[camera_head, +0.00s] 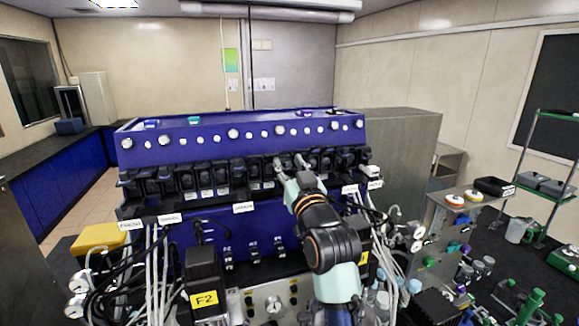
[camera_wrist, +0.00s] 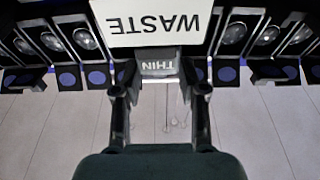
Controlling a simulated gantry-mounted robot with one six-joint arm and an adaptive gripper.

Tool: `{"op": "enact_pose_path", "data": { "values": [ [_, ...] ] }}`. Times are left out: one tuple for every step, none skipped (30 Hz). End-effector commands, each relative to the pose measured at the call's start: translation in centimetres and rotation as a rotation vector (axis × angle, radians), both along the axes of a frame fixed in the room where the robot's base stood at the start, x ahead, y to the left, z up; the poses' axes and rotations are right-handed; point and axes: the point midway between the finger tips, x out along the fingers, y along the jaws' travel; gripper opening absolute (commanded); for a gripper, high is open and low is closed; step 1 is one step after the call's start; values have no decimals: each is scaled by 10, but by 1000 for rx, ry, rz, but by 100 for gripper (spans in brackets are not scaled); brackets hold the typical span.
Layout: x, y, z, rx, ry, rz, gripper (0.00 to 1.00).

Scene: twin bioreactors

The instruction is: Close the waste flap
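A white plate lettered WASTE (camera_wrist: 157,20) shows upside down at the top of the wrist view. Whether the fingertips touch the block is unclear. In the head view my gripper (camera_head: 291,163) is at the row of black modules, right of the middle, and the WASTE lettering cannot be made out.
Round clear-faced units (camera_wrist: 83,38) flank the plate on both sides. In the head view the blue machine (camera_head: 215,128) carries a row of black modules (camera_head: 187,180). Cables and tubes (camera_head: 155,270) hang at the front. A side bench with bottles (camera_head: 535,300) stands at right.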

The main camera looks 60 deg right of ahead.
Motion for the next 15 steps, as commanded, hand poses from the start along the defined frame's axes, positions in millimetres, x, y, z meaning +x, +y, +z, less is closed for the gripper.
{"op": "enact_pose_path", "data": {
  "values": [
    [0,0,0,0,0,0,42],
    [0,0,0,0,0,0,42],
    [-1,1,0,0,0,0,42],
    [-2,2,-1,-1,-1,0,42],
    [-4,4,-1,-1,-1,0,42],
    [-7,7,-3,0,0,0,42],
    [-11,10,-5,0,0,0,42],
    [-15,15,-6,-1,-1,0,42],
    [-21,21,-9,0,0,-1,42],
    [-26,26,-10,-1,-2,-1,42],
    [-32,31,-13,-1,-1,-1,42],
    [-39,39,-15,-1,-1,-1,42],
    [-44,44,-17,0,0,-1,42],
    [-49,49,-19,-1,-1,-1,42],
    [-56,56,-21,1,-1,0,42]
  ]
}}
